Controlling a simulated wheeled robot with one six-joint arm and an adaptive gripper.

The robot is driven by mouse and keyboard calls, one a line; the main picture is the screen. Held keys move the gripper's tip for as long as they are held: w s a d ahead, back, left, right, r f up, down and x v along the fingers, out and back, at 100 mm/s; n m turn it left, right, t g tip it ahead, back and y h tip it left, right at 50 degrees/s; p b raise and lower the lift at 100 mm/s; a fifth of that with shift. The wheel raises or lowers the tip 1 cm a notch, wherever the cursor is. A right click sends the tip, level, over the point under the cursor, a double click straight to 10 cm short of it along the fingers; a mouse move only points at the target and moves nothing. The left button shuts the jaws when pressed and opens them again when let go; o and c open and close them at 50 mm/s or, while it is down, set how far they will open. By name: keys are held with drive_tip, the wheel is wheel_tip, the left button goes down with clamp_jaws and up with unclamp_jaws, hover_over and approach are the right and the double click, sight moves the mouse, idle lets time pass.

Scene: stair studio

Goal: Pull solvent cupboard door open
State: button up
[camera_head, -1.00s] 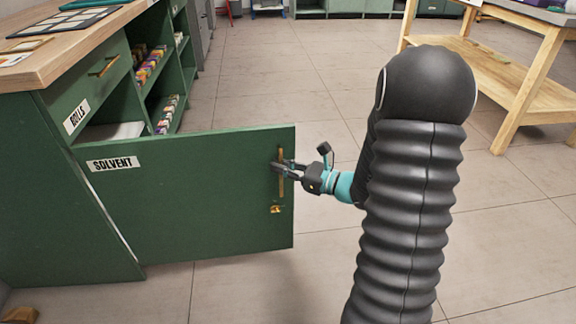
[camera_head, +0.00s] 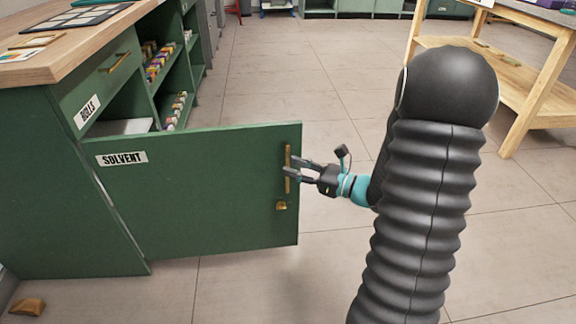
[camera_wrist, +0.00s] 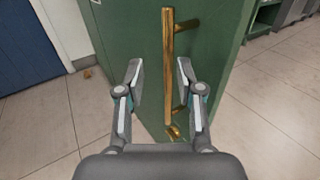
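The green solvent cupboard door (camera_head: 200,195), labelled SOLVENT, stands swung wide out from the cabinet, its inner space partly hidden behind it. A vertical brass bar handle (camera_head: 287,168) is near its free edge, with a brass latch (camera_head: 281,206) below. My gripper (camera_head: 288,168) is at the handle in the head view. In the wrist view my gripper (camera_wrist: 160,75) has its two fingers spread apart. The brass handle (camera_wrist: 168,65) shows beyond and between the fingertips, with no finger closed on it. The door (camera_wrist: 205,50) fills the upper middle there.
A wooden worktop (camera_head: 75,50) tops the cabinet, with a ROLLS drawer (camera_head: 112,70) and shelves of small bottles (camera_head: 175,110). A wooden wedge (camera_head: 27,308) lies on the floor. A wooden table (camera_head: 500,75) stands at right. Tiled floor between is clear.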

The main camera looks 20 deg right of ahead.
drive_tip(key=v, duration=0.9)
drive_tip(key=shift+s+d, duration=0.15)
drive_tip(key=shift+d, duration=0.05)
drive_tip(key=s+a+f+n+g+h+p, duration=0.1)
drive_tip(key=s+a+f+n+g+h, duration=0.15)
drive_tip(key=s+n+g, duration=0.4)
drive_tip(key=s+a+f+n+g+h, duration=0.2)
drive_tip(key=s+a+n+g+h, duration=0.15)
drive_tip(key=s+n+g, duration=0.35)
drive_tip(key=s+a+r+n+t+h+p, duration=0.1)
drive_tip(key=s+a+r+n+t+h, duration=0.1)
drive_tip(key=r+n, duration=0.4)
drive_tip(key=s+a+r+n+t+h+p, duration=0.2)
drive_tip(key=r+n, duration=0.5)
drive_tip(key=r, duration=0.5)
drive_tip(key=a+t+h, duration=0.1)
drive_tip(key=t+h, duration=0.1)
drive_tip(key=h, duration=0.1)
drive_tip(key=shift+s+a+p, duration=0.2)
drive_tip(key=shift+s+p, duration=0.05)
drive_tip(key=shift+p, duration=0.05)
